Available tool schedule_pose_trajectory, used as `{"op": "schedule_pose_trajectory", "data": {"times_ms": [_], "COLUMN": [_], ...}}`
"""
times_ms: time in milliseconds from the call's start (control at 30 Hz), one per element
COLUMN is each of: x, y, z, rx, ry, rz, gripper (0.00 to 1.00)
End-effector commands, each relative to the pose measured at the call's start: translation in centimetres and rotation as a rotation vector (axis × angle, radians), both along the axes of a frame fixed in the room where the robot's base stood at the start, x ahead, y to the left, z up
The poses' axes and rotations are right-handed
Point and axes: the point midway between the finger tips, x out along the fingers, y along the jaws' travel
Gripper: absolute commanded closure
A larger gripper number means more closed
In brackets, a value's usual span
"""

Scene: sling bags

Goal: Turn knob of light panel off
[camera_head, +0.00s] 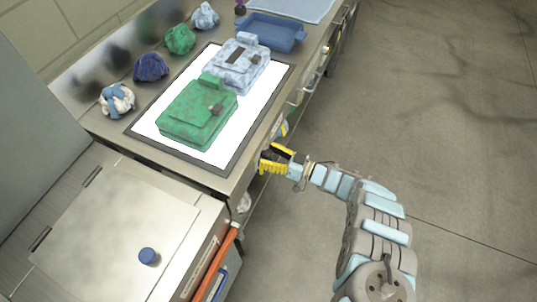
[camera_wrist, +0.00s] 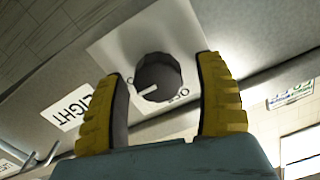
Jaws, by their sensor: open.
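In the wrist view, the dark round knob (camera_wrist: 158,76) sits on a pale square plate (camera_wrist: 112,48) with lettering beside it, partly readable as "OFF". A white line on the knob points to the lower left. A "LIGHT" label (camera_wrist: 68,108) is at the left. My gripper (camera_wrist: 165,72) is open, with yellow-backed fingers on either side of the knob; I cannot tell whether they touch it. In the head view, my gripper (camera_head: 268,160) is at the counter's front edge, and the knob is hidden. The lit white light panel (camera_head: 162,122) lies on the counter top.
A green bag (camera_head: 192,122) and a pale blue bag (camera_head: 226,70) lie on the panel. Several crumpled cloth-like lumps (camera_head: 150,67) line the back. A blue tray (camera_head: 270,34) stands farther along. A metal lid with a blue knob (camera_head: 148,256) is nearer. The floor (camera_head: 440,120) at right is clear.

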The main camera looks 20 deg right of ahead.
Motion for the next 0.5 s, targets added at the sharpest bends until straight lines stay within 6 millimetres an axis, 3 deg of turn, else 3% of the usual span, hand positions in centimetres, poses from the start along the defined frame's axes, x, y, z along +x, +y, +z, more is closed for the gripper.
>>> {"op": "schedule_pose_trajectory", "data": {"times_ms": [100,333,500], "x": [-0.02,-0.02,-0.01], "y": [-0.03,-0.03,-0.02], "z": [0.00,-0.01,-0.02], "rx": [0.000,0.000,-0.001], "ry": [0.000,0.000,0.001], "rz": [0.000,0.000,0.000], "gripper": [0.30,0.95,0.95]}}
